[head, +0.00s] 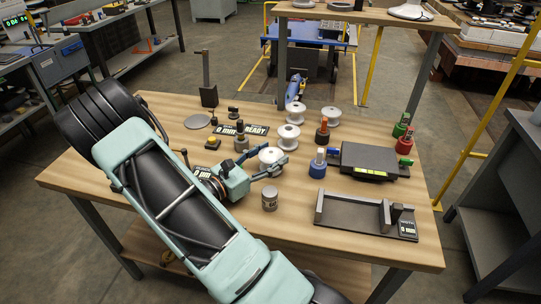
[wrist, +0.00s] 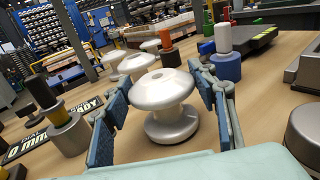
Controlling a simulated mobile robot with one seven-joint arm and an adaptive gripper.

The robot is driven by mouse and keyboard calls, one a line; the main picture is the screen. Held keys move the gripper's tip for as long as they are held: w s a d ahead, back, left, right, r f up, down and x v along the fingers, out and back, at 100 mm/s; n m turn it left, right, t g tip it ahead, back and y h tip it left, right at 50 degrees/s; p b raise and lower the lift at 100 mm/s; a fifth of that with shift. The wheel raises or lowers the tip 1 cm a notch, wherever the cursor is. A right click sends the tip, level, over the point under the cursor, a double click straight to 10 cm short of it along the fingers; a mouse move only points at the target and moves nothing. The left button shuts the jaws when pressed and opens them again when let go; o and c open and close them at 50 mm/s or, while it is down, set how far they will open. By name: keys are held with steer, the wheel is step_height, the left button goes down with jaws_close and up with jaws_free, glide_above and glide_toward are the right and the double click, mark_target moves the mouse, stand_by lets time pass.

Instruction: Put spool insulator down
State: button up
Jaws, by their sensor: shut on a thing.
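A white spool insulator (head: 271,155) is between the two fingers of my gripper (head: 272,160) near the middle of the wooden table (head: 130,185). In the wrist view the spool (wrist: 166,92) is upright, with a pad of my gripper (wrist: 160,80) on each side of its waist. My gripper is shut on it. Its base is at or very near the tabletop; I cannot tell whether it touches. Other white spools stand behind it: one (head: 288,137), one (head: 295,113) and one (head: 331,116).
A grey jar (head: 269,200) stands in front of the gripper. A blue-based post (head: 318,165), a dark box (head: 368,160) and a dark measuring rig (head: 350,215) are to the right. Dark posts and a "READY" plate (head: 258,130) are to the left.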

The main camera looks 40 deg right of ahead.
steer(key=o, duration=1.1)
steer(key=shift+f, duration=0.15)
steer(key=o, duration=0.4)
steer(key=shift+r, duration=0.25)
steer(key=a, duration=0.4)
steer(key=s+a, duration=0.1)
steer(key=a, duration=0.7)
steer(key=shift+s+f, duration=0.1)
steer(key=shift+s, duration=0.1)
